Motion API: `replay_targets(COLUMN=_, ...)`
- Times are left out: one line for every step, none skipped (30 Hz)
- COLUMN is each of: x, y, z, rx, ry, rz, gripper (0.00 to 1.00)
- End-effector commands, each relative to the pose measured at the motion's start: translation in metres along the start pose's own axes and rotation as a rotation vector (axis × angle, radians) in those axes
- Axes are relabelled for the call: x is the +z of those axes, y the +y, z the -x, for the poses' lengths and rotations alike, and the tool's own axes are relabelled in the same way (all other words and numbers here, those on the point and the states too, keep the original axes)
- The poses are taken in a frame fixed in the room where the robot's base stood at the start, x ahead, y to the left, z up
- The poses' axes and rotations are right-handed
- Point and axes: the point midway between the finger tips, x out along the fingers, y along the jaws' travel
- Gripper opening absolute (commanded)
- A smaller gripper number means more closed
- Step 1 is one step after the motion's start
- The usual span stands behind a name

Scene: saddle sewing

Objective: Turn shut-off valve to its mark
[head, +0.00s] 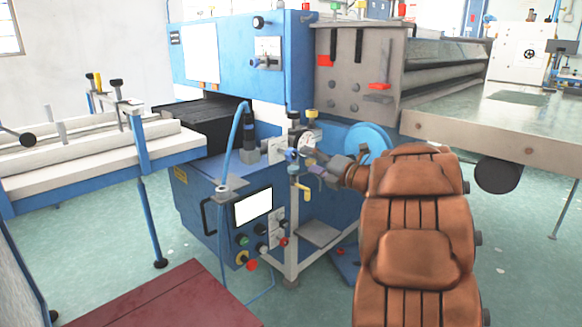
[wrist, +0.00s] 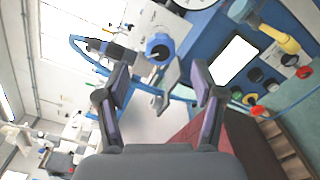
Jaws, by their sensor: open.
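A blue round knob (head: 291,154) with a pale stem sits on the pipework of the blue machine, below a round gauge (head: 303,140). A yellow lever handle (head: 304,191) hangs just below it. I cannot tell for sure which of the two is the shut-off valve, and no mark can be made out. My gripper (head: 313,162) is close to the right of the knob. In the wrist view my gripper (wrist: 161,82) is open and empty. The blue knob (wrist: 158,46) lies ahead, between and beyond the fingertips. The yellow handle (wrist: 280,37) is off to the right.
A control box with a white screen (head: 253,207) and several buttons stands below left. A blue hose (head: 231,140) loops beside a black cylinder (head: 249,141). A grey flat plate (wrist: 172,75) shows near the fingertips. A white-topped table (head: 75,165) stands left.

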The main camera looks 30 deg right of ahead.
Motion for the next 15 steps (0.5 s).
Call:
replay_targets(x=-0.002, y=-0.002, z=0.0, rx=0.007, ry=0.007, rz=0.006, gripper=0.68)
replay_targets(x=-0.003, y=-0.002, z=-0.001, rx=0.01, ry=0.01, rz=0.008, gripper=0.68)
replay_targets(x=-0.003, y=-0.002, z=-0.004, rx=0.012, ry=0.013, rz=0.009, gripper=0.68)
replay_targets(x=-0.004, y=-0.002, z=-0.006, rx=0.013, ry=0.014, rz=0.01, gripper=0.68)
replay_targets(x=-0.004, y=-0.002, z=-0.009, rx=0.013, ry=0.014, rz=0.009, gripper=0.68)
replay_targets(x=-0.004, y=-0.002, z=-0.014, rx=0.013, ry=0.014, rz=0.009, gripper=0.68)
replay_targets(x=-0.004, y=-0.002, z=-0.017, rx=0.013, ry=0.014, rz=0.008, gripper=0.68)
replay_targets(x=-0.005, y=-0.002, z=-0.021, rx=0.014, ry=0.014, rz=0.006, gripper=0.68)
replay_targets(x=-0.005, y=-0.002, z=-0.027, rx=0.015, ry=0.014, rz=0.005, gripper=0.68)
replay_targets(x=-0.005, y=-0.002, z=-0.032, rx=0.015, ry=0.014, rz=0.005, gripper=0.68)
replay_targets(x=-0.005, y=-0.002, z=-0.036, rx=0.014, ry=0.013, rz=0.005, gripper=0.68)
replay_targets(x=-0.004, y=-0.002, z=-0.042, rx=0.013, ry=0.013, rz=0.005, gripper=0.68)
replay_targets(x=-0.004, y=-0.002, z=-0.046, rx=0.012, ry=0.012, rz=0.006, gripper=0.68)
replay_targets(x=-0.004, y=-0.002, z=-0.051, rx=0.013, ry=0.011, rz=0.006, gripper=0.68)
replay_targets(x=-0.004, y=-0.002, z=-0.056, rx=0.013, ry=0.012, rz=0.007, gripper=0.68)
